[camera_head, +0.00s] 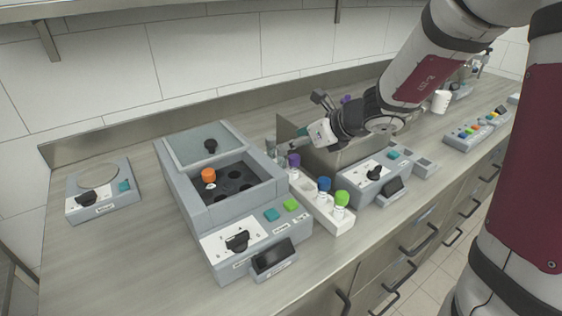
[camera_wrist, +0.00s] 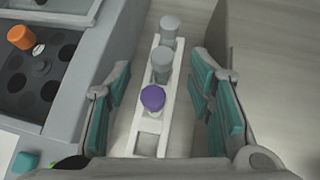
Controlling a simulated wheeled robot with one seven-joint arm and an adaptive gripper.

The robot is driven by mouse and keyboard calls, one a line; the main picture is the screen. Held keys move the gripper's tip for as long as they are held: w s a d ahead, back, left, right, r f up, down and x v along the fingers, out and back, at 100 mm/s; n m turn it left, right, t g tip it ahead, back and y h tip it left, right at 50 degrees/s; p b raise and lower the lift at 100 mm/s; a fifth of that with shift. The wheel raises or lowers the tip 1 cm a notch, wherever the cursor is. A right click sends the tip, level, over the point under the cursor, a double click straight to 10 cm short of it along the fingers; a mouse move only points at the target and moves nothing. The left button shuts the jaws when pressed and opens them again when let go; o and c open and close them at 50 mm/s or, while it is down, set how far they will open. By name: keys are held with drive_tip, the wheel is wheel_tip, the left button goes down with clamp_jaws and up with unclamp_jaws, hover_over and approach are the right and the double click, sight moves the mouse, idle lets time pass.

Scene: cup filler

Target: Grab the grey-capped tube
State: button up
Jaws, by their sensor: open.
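Two grey-capped tubes stand upright in a row in a white rack (camera_wrist: 140,128) in the wrist view: a far one (camera_wrist: 169,23) and a nearer one (camera_wrist: 161,58). A purple-capped tube (camera_wrist: 152,98) stands just in front of the nearer grey one. My gripper (camera_wrist: 166,92) is open, its teal-padded fingers apart on either side of the rack row, with nothing held. In the head view my gripper (camera_head: 284,148) is at the rack's far end, where the grey caps are hard to tell from the fingers.
The rack (camera_head: 340,226) also holds blue-capped (camera_head: 324,185) and green-capped (camera_head: 341,199) tubes. A grey centrifuge-like machine (camera_head: 215,211) with an orange-capped tube (camera_head: 208,176) inside stands close left. An empty slot shows in front of the purple tube.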

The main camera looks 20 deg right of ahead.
sight(282, 161)
drive_tip(key=shift+x, duration=1.2)
drive_tip(key=x, duration=0.1)
drive_tip(key=b+x, duration=0.1)
drive_tip(key=x, duration=0.1)
drive_tip(key=b+x, duration=0.1)
drive_tip(key=x, duration=0.1)
drive_tip(key=shift+d+f, duration=0.25)
clamp_jaws()
